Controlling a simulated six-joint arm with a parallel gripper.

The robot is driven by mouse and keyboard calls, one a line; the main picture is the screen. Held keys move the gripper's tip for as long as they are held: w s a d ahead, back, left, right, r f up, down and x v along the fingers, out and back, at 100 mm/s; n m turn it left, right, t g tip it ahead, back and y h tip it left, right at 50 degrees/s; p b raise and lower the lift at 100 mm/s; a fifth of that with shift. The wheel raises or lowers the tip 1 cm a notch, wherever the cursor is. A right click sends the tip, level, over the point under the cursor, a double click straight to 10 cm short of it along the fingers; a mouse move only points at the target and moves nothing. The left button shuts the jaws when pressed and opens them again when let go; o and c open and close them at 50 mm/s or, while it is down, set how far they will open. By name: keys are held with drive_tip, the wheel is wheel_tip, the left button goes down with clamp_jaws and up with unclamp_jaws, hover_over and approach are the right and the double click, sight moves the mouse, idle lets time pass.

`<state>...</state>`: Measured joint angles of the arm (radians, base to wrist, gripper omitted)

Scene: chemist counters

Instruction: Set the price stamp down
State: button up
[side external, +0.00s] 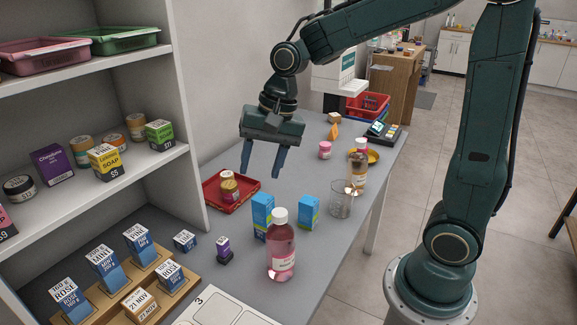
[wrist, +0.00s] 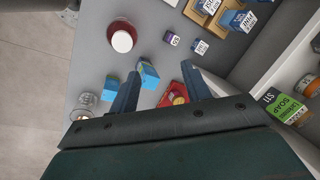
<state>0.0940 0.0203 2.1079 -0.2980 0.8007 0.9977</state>
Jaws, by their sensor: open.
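A small purple block with a black base (side external: 223,250) stands upright on the grey counter (side external: 212,286); it looks like the price stamp, though its label is too small to read surely. It also shows in the wrist view (wrist: 171,39). My gripper (side external: 262,172) is open, with nothing between its fingers. It hangs pointing down above the counter near the red tray (side external: 211,196), behind the purple block and well apart from it. In the wrist view, my fingers (wrist: 160,72) point towards the tray and the blue boxes.
A pink bottle (side external: 281,257), two blue boxes (side external: 263,216) and a glass beaker (side external: 341,205) stand on the counter. The red tray holds a small jar (side external: 228,188). A white shelf unit (side external: 187,119) borders the left side.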

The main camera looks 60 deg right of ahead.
drive_tip(key=s+d+r+n+t+h, duration=0.1)
drive_tip(key=s+r+n, duration=0.1)
drive_tip(key=s+n, duration=0.3)
drive_tip(key=s+d+r+n+t+h, duration=0.1)
drive_tip(key=s+r+n+t, duration=0.1)
drive_tip(key=s, duration=1)
drive_tip(key=shift+s+d+r+n, duration=0.3)
drive_tip(key=shift+s+r+n, duration=0.15)
drive_tip(key=shift+n, duration=0.95)
drive_tip(key=shift+w, duration=0.1)
